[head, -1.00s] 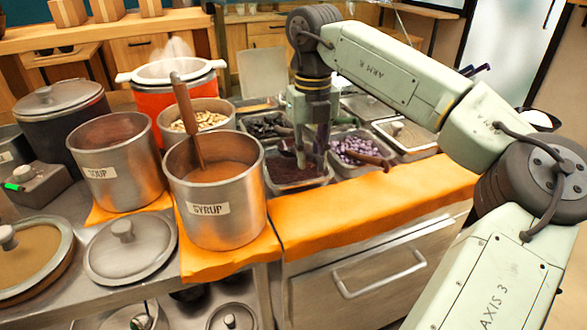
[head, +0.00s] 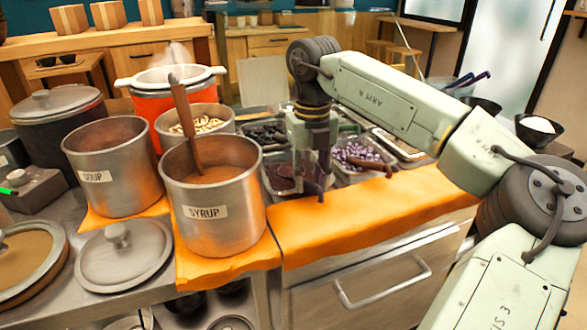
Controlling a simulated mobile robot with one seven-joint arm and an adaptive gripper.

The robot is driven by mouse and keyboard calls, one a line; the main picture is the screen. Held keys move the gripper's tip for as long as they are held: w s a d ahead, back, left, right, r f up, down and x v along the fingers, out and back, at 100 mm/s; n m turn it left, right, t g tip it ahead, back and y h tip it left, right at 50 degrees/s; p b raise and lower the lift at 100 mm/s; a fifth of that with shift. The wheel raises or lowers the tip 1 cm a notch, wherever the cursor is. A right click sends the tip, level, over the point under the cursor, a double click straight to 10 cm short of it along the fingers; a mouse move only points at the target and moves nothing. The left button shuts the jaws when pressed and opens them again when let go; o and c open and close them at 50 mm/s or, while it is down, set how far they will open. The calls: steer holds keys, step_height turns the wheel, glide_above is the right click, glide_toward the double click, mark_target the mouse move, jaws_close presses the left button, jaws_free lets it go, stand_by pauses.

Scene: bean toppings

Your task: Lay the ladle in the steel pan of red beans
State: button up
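The steel pan of dark red beans (head: 272,186) sits in the counter, partly hidden behind my gripper. My gripper (head: 310,193) points down at the pan's front right corner, near the orange counter edge. Its fingers are small and dark here, and I cannot tell how far apart they are or whether anything is between them. A brown ladle handle (head: 372,164) sticks out to the right over the pan of purple beans (head: 352,152). Another brown ladle handle (head: 183,115) stands in the syrup pot (head: 222,228). No ladle is clearly visible in the red bean pan.
A soup pot (head: 118,188) stands left of the syrup pot, with a steel lid (head: 120,252) in front. The orange strip (head: 375,208) along the front is clear.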

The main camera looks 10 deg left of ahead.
steer(key=shift+o, duration=1.3)
step_height(320, 180, up, 12)
